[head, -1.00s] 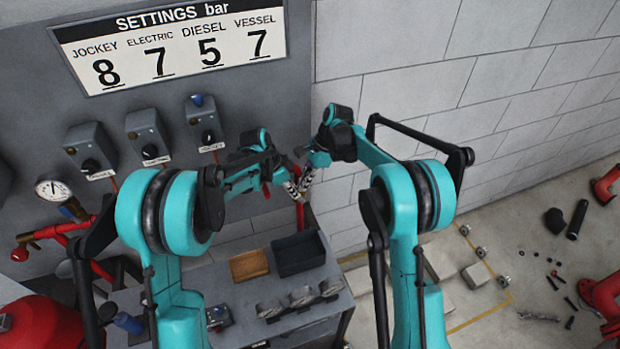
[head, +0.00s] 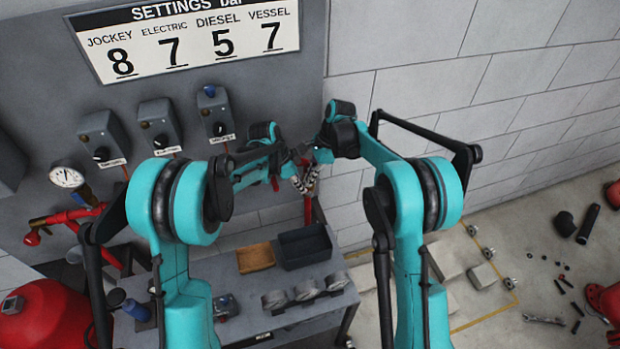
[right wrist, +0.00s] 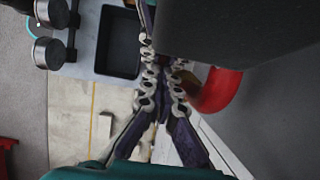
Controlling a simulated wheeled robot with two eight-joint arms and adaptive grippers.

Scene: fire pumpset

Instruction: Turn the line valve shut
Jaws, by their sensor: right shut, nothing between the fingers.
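A red pipe or fitting (right wrist: 215,92) shows in the right wrist view, right beside my right fingers and partly behind a large dark grey block. Whether it belongs to the line valve I cannot tell; no valve handle shows clearly there. My right gripper (head: 308,180) is shut and empty, pointing down in front of the panel's right edge; its linked metal fingers also show in the right wrist view (right wrist: 163,85). A thin red upright pipe (head: 307,209) stands just below it. My left arm's end reaches close beside the right gripper; its fingers are not clear.
A grey bench holds a wooden tray (head: 256,258), a black tray (head: 305,246) and several round metal parts. Control boxes (head: 160,124) and a gauge (head: 67,177) are on the panel. Red piping (head: 75,216) is at left. Loose parts (head: 562,285) lie on the right floor.

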